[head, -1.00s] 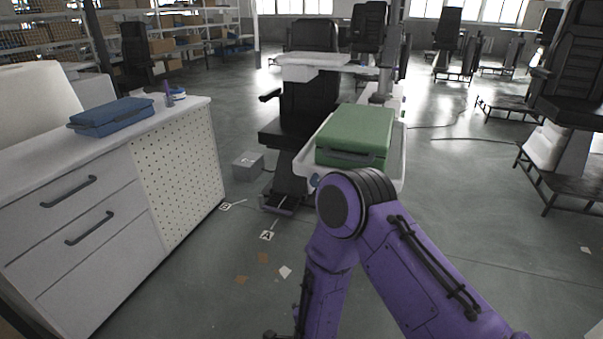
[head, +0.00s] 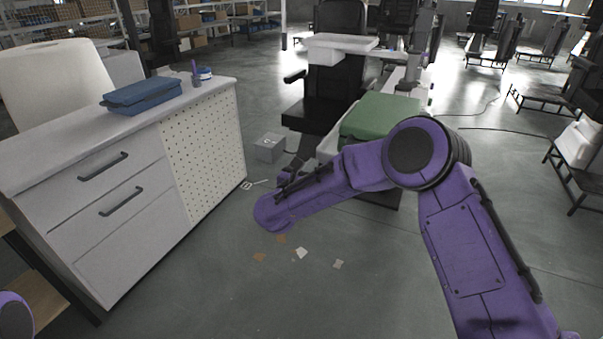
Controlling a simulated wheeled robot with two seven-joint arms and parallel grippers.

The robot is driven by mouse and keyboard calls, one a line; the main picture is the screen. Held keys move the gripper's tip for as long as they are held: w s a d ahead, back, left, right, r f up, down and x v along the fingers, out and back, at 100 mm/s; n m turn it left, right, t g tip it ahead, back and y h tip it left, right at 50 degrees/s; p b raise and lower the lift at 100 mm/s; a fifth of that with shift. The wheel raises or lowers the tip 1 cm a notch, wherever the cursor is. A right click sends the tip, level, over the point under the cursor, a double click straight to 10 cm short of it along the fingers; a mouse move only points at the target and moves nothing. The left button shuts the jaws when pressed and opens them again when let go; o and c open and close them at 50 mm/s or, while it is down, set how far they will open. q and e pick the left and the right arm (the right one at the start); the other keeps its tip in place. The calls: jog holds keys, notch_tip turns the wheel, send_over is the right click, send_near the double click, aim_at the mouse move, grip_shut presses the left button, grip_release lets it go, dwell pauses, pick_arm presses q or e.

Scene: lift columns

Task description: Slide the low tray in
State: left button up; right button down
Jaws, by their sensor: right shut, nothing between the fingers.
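The low tray (head: 327,148) is white and sits beside the black chair at the lift column. A green case (head: 380,116) lies on it. My right forearm crosses in front and hides the tray's near side and most of its right part. My right gripper (head: 288,178) is small and dark, to the left of the tray and in front of the chair's base. It is shut and looks empty, apart from the tray. A second, higher white tray (head: 340,43) stands above and behind. My left gripper is out of view; only a bit of my left arm shows at the lower left.
A white cabinet (head: 110,190) with drawers and a perforated side stands at the left, with a blue case (head: 142,95) on top. A grey box (head: 270,147) stands on the floor near the chair (head: 340,80). Open floor with paper scraps lies in front.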

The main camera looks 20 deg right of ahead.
jog(key=shift+x, duration=1.3)
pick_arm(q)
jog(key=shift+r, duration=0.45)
